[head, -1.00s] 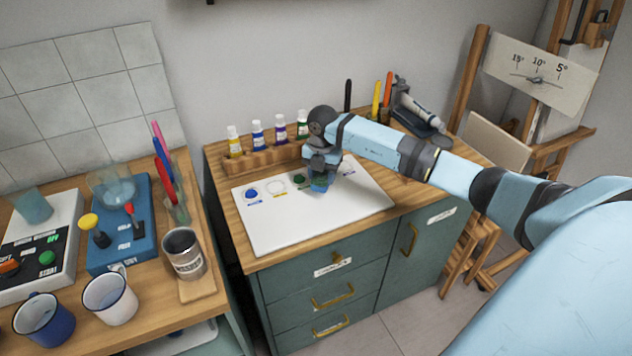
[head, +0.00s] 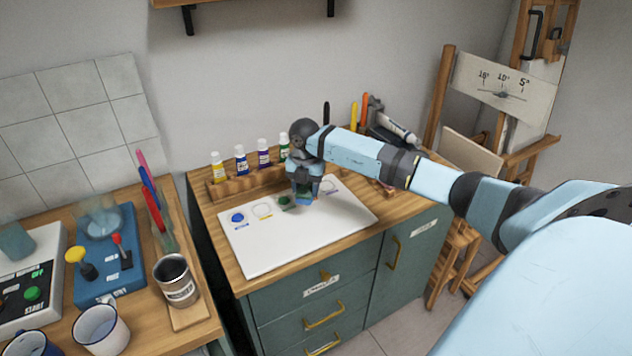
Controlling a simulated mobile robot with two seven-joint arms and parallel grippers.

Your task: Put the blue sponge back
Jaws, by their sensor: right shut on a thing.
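A small blue sponge (head: 304,200), with green on it, is at the white board (head: 275,240) on the wooden cabinet top. My right gripper (head: 305,192) points down and is shut on the sponge, hiding part of it. I cannot tell whether the sponge touches the board. The board carries a blue paint spot (head: 237,217), an empty ring outline (head: 262,210) and a dark green spot (head: 284,202) just left of the sponge. My left gripper is out of view.
A wooden rack (head: 232,187) with several paint bottles stands behind the board. Markers and a grey holder (head: 375,110) are at the back right. On the left bench are a blue device (head: 108,250), a tin (head: 176,280) and mugs. The board's front is clear.

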